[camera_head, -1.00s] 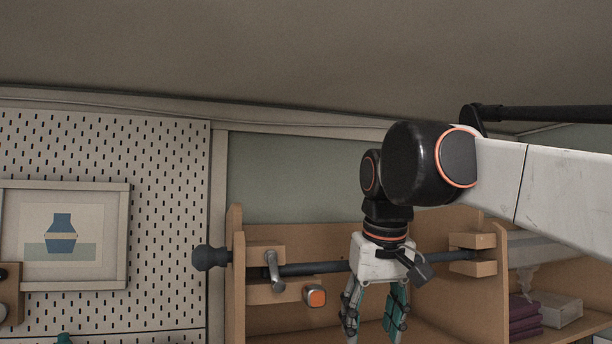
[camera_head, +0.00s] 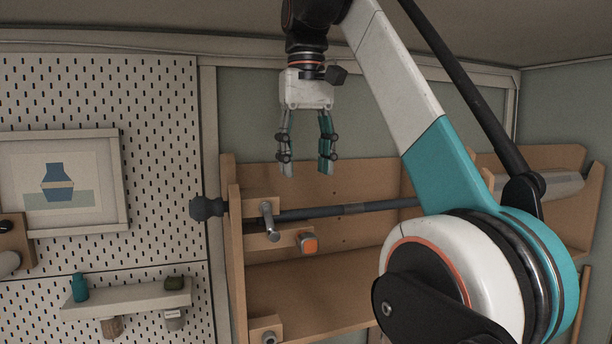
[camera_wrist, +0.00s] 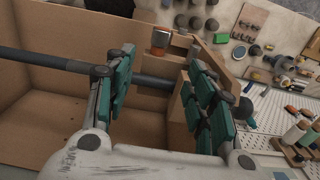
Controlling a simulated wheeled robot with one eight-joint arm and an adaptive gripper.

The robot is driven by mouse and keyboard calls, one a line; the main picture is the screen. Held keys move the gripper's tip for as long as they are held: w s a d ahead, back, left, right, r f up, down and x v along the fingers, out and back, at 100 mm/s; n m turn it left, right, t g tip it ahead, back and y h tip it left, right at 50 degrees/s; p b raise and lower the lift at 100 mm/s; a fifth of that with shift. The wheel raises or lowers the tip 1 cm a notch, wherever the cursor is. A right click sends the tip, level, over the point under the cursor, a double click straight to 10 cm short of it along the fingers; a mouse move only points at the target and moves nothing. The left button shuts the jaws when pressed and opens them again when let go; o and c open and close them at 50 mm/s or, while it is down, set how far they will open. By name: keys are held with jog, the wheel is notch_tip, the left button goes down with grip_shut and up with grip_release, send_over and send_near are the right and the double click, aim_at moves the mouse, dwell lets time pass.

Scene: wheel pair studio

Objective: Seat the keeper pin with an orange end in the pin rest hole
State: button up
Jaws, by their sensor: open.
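My gripper (camera_head: 307,168) is open and empty, fingers pointing down, above the bar and well above the orange end. I cannot make out the pin rest hole for certain.
A long dark bar (camera_head: 300,213) with a round knob (camera_head: 206,208) crosses the wooden shelf unit (camera_head: 233,250). Another wooden block (camera_head: 262,326) is lower down. A pegboard (camera_head: 170,120) with a small shelf (camera_head: 130,300) is at left. Space around my fingers is clear.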

aim_at(307, 234)
jog(key=shift+f+b, duration=1.65)
jog(key=shift+f, duration=5.2)
jog(key=shift+c, duration=0.6)
grip_shut()
